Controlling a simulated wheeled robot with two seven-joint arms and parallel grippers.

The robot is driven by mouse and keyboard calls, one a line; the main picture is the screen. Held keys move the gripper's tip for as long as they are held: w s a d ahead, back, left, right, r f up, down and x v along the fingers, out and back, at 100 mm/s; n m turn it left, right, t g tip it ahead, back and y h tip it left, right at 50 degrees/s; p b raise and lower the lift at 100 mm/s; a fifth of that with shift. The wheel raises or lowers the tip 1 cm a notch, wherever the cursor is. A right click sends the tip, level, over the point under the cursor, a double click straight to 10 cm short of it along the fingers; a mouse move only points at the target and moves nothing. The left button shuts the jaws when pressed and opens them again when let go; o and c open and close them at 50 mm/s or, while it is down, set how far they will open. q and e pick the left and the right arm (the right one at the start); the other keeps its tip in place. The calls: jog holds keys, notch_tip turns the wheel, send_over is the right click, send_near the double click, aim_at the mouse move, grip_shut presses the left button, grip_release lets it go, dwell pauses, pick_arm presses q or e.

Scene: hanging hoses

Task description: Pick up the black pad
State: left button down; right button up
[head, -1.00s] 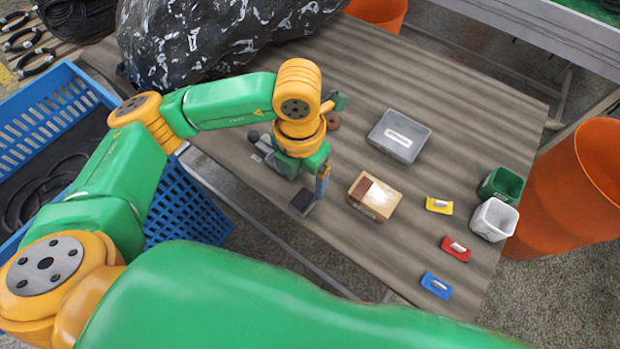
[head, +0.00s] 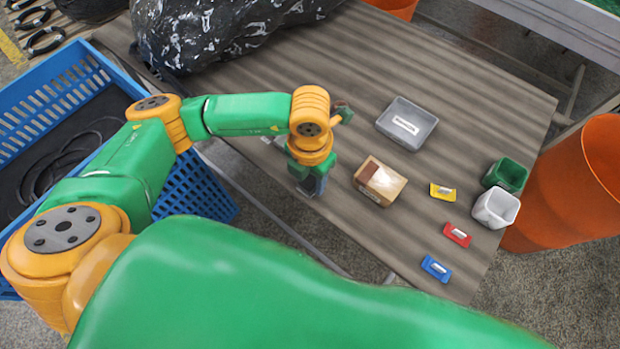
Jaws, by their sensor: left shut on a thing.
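My left gripper (head: 311,186) points down at the table's near left edge. It is shut on the black pad, which is mostly hidden behind and between the fingers; only a dark sliver (head: 303,191) shows beside them. I cannot tell whether the pad is clear of the tabletop. My right gripper is not in view.
A cardboard box (head: 380,181) stands just right of the gripper, with a grey tray (head: 407,124) behind it. Yellow (head: 442,191), red (head: 457,235) and blue (head: 436,268) pieces, and green (head: 506,174) and white (head: 495,208) bins, are farther right. A blue crate (head: 200,190) is left.

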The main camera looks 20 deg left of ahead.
aim_at(311, 178)
pick_arm(q)
notch_tip(311, 178, up, 3)
jog(key=s+d+r+b, duration=0.2)
jog(key=d+r, duration=0.8)
jog(key=d, duration=0.3)
jog(key=shift+s+d, duration=0.3)
jog(key=shift+d, duration=0.1)
